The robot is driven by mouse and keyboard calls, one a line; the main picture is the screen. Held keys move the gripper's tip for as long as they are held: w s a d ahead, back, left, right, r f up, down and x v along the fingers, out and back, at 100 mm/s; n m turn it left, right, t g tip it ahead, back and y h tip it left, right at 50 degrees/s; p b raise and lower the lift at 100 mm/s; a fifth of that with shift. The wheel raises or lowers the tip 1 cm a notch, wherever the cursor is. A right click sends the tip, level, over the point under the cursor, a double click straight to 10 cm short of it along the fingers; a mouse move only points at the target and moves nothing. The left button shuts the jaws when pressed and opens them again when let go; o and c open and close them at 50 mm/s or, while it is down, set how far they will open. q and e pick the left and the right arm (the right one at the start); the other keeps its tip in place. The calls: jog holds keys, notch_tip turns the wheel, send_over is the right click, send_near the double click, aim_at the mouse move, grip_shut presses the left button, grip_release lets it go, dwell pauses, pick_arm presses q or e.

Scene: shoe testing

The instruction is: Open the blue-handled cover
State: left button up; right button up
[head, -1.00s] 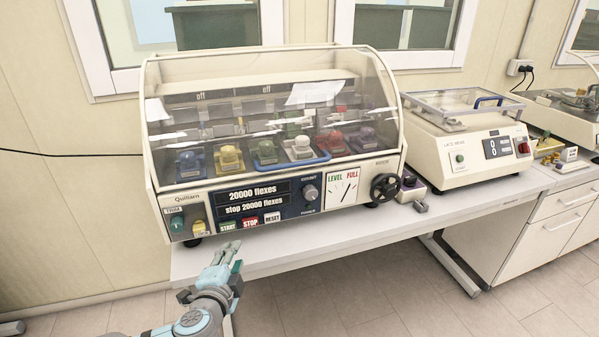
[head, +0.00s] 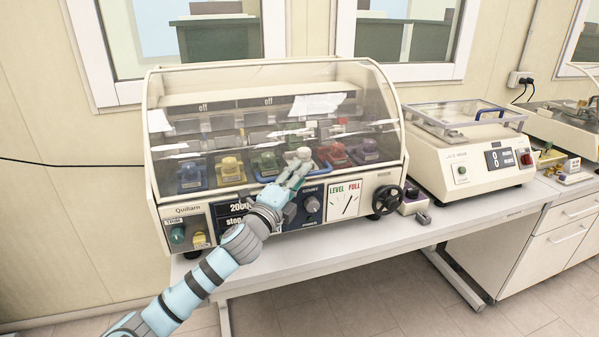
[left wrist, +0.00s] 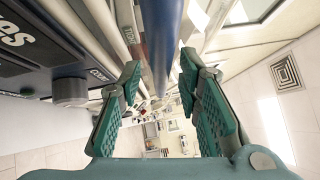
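The large clear cover (head: 215,95) of the flex-testing machine is down over its front. Its blue handle runs along the cover's lower front edge, partly hidden by my left gripper in the head view. My left gripper (head: 297,176) is at this handle, with the arm reaching up from the lower left. In the left wrist view the blue handle (left wrist: 164,40) lies between the two green-padded fingers (left wrist: 160,100). The fingers are apart, with a gap on each side of the bar. My right gripper is not in view.
The machine's front panel has knobs and a handwheel (head: 387,200) at its right. Several coloured shoe-like pieces sit under the cover. To the right, a lace wear machine (head: 480,165) has another clear lid with a blue handle (head: 489,113). The table's front edge (head: 320,262) is clear.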

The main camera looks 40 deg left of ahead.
pick_arm(q)
jog(key=shift+w+r, duration=0.1)
jog(key=shift+w, duration=0.35)
grip_shut()
jog(key=shift+a, duration=0.15)
